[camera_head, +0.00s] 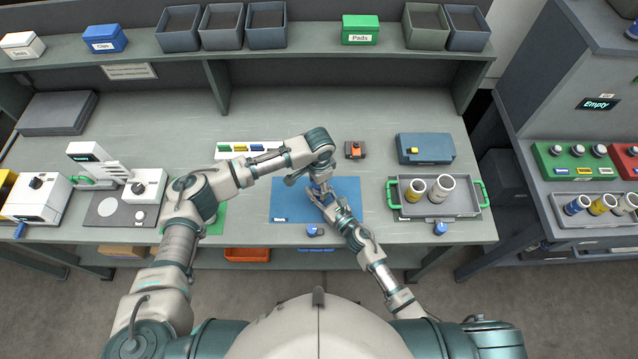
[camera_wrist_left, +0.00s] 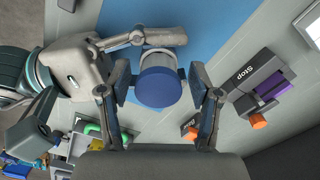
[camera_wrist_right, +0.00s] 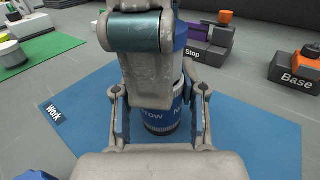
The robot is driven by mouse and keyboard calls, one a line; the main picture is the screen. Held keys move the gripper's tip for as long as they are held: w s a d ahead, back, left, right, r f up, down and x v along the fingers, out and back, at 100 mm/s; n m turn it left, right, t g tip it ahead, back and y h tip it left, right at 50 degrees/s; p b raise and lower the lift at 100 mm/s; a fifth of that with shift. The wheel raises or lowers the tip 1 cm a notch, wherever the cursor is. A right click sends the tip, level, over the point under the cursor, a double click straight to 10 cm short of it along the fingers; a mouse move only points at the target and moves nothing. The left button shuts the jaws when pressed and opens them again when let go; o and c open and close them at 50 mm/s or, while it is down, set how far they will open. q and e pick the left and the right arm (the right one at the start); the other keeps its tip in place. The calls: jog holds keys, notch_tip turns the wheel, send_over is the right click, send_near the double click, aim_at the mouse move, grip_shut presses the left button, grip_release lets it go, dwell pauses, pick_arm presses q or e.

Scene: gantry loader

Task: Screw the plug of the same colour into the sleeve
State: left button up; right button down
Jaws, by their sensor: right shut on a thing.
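The sleeve (camera_wrist_right: 160,118), a pale cylinder with a blue band lettered in white, stands upright on the blue mat (camera_head: 348,200). My right gripper (camera_wrist_right: 160,105) is shut on it low down. A blue round plug (camera_wrist_left: 158,90) sits at the sleeve's top end, between the fingers of my left gripper (camera_wrist_left: 158,82). In the left wrist view a small gap shows between the plug and each finger, so the left gripper looks open around it. How deep the plug sits is hidden.
A "Stop" block (camera_wrist_left: 250,80) stands near the mat. A blue-grey box (camera_head: 425,148) is behind the tray.

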pick_arm(q)
jog(key=shift+r, duration=2.35)
jog(key=shift+c, duration=0.4)
notch_tip(320, 180, up, 3)
jog(key=n, duration=0.3)
jog(key=shift+r, duration=0.15)
jog(key=shift+f, duration=4.05)
